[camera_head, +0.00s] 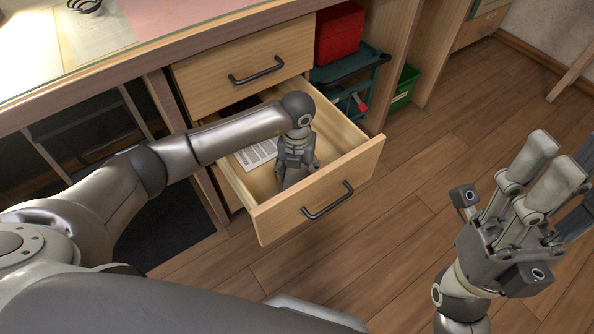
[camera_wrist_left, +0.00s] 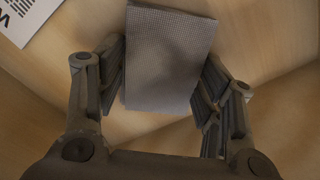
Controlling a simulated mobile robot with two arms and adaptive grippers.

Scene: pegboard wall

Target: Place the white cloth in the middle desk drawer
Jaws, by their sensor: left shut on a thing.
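The open desk drawer (camera_head: 350,168) is the one below a top drawer (camera_head: 240,66); it is pulled well out. My left gripper (camera_head: 293,180) points down inside it. In the left wrist view, its fingers (camera_wrist_left: 165,95) are shut on the cloth (camera_wrist_left: 168,55), a folded, finely textured piece that looks grey in the shade. The cloth is between the fingers, over the wooden drawer bottom; whether it touches the bottom I cannot tell. In the head view the gripper hides the cloth. My right gripper (camera_head: 545,180) is off to the right above the floor, partly cut by the frame.
A printed sheet (camera_head: 257,153) lies in the drawer, also at the upper left of the left wrist view (camera_wrist_left: 25,18). A red box (camera_head: 338,33), a green-grey tool caddy (camera_head: 350,70) and a green bin (camera_head: 403,88) stand right of the drawers. The wooden floor (camera_head: 420,180) in front is clear.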

